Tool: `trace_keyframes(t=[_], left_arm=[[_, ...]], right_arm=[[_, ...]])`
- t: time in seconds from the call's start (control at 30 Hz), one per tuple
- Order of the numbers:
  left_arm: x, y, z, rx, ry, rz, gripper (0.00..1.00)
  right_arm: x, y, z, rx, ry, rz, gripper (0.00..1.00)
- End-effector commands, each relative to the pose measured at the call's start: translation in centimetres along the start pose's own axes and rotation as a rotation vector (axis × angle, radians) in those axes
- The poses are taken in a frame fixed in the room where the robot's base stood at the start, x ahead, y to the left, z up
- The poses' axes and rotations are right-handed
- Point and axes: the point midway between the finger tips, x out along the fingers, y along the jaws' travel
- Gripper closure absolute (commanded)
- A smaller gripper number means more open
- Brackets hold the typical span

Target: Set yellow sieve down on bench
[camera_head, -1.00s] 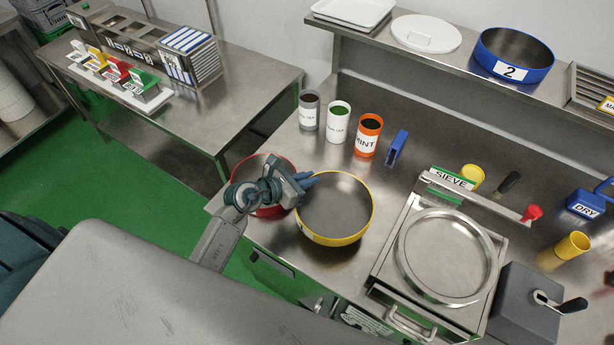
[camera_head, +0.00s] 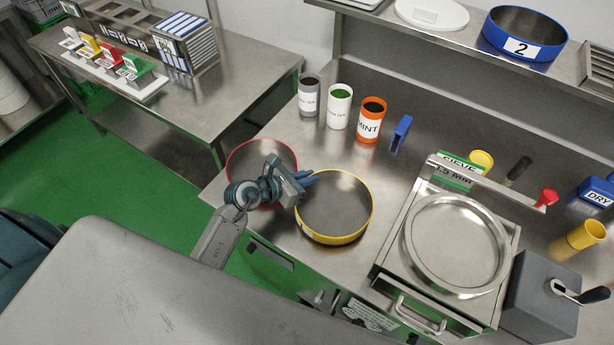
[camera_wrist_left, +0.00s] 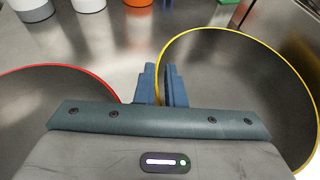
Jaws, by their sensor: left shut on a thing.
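The yellow sieve (camera_head: 335,212) is a round, shallow pan with a yellow rim, upright over the steel bench (camera_head: 262,228), left of the sieve machine. My left gripper (camera_head: 308,181) is shut on its left rim. In the left wrist view the blue fingers (camera_wrist_left: 166,86) pinch the rim of the yellow sieve (camera_wrist_left: 235,85). I cannot tell for sure whether its base touches the bench. My right gripper is not in view.
A red-rimmed sieve (camera_head: 262,152) stands close on the left, partly behind my gripper. The sieve machine (camera_head: 455,245) is to the right. Grey, white and orange canisters (camera_head: 371,120) and a blue block (camera_head: 400,134) stand behind. A blue sieve (camera_head: 520,40) is on the shelf.

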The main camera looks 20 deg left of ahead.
Motion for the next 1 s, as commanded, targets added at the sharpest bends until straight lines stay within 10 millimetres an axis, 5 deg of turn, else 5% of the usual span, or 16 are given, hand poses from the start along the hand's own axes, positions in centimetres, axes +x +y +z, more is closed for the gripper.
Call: trace_keyframes(t=[0.6, 0.63, 0.73, 0.93, 1.0], left_arm=[[0.5, 0.0, -1.0, -0.001, -0.002, 0.000, 1.00], [0.4, 0.0, -0.9, -0.001, -0.002, 0.000, 0.85], [0.4, 0.0, -0.9, 0.000, -0.001, 0.000, 0.65], [0.4, 0.0, -0.9, 0.000, -0.001, 0.000, 0.65], [0.4, 0.0, -1.0, 0.000, 0.001, 0.000, 0.53]], right_arm=[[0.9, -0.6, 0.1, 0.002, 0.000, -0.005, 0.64], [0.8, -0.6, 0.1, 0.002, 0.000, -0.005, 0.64], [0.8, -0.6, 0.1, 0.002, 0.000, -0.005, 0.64], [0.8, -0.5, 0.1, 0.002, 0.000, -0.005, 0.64], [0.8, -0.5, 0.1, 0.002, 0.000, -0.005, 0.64]])
